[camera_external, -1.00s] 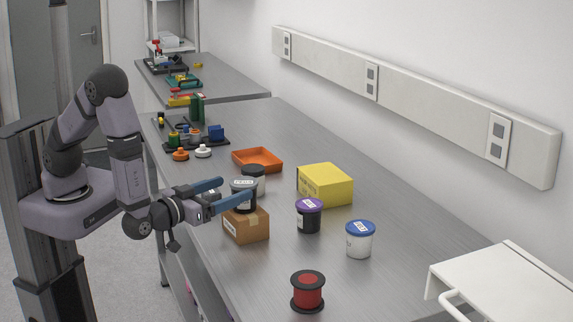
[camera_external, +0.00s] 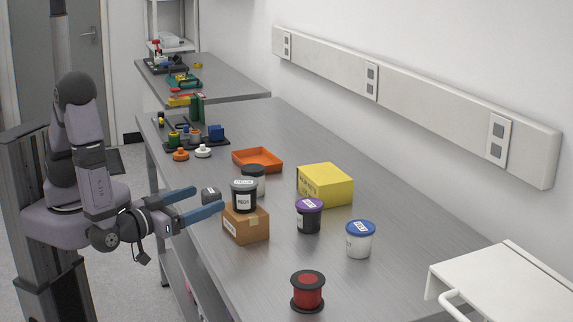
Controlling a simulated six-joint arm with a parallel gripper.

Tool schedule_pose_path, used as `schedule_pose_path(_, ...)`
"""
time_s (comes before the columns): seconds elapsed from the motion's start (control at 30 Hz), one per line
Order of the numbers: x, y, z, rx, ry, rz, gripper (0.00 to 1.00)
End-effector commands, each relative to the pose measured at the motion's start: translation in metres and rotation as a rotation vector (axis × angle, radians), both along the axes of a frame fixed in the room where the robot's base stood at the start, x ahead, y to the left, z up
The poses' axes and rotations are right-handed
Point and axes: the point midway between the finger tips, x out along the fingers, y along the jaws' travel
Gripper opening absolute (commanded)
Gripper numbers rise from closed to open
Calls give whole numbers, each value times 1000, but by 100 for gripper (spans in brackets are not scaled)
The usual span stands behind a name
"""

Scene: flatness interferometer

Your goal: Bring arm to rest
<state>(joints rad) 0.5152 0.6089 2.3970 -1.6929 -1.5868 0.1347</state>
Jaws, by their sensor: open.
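My gripper (camera_external: 208,201) is open and empty, with its two blue fingers spread apart. It hangs at the table's left edge, pointing right.
Another black-lidded jar (camera_external: 253,175), a yellow box (camera_external: 325,184), a purple-lidded jar (camera_external: 308,216), a blue-lidded jar (camera_external: 360,239) and a red spool (camera_external: 308,290) stand on the metal table (camera_external: 410,275). An orange tray (camera_external: 257,160) lies farther back. The floor left of the table is clear.

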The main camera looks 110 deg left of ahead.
Motion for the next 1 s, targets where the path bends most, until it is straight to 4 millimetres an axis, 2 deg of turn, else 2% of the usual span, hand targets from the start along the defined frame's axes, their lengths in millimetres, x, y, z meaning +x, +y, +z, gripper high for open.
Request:
schedule_pose_path(0.3,7,0,-5,-35,2,-23,76)
schedule_pose_path(0.43,26,-4,-19,-140,10,-95,76)
schedule_pose_path(0.53,50,-14,-34,-266,30,-194,76)
schedule_pose_path(0.7,90,-52,-57,-506,109,-423,76)
schedule_pose_path(0.8,102,-81,-66,-627,188,-564,76)
schedule_pose_path(0.9,102,-108,-72,-721,286,-692,76)
schedule_pose_path(1.0,91,-131,-76,-794,399,-802,76)
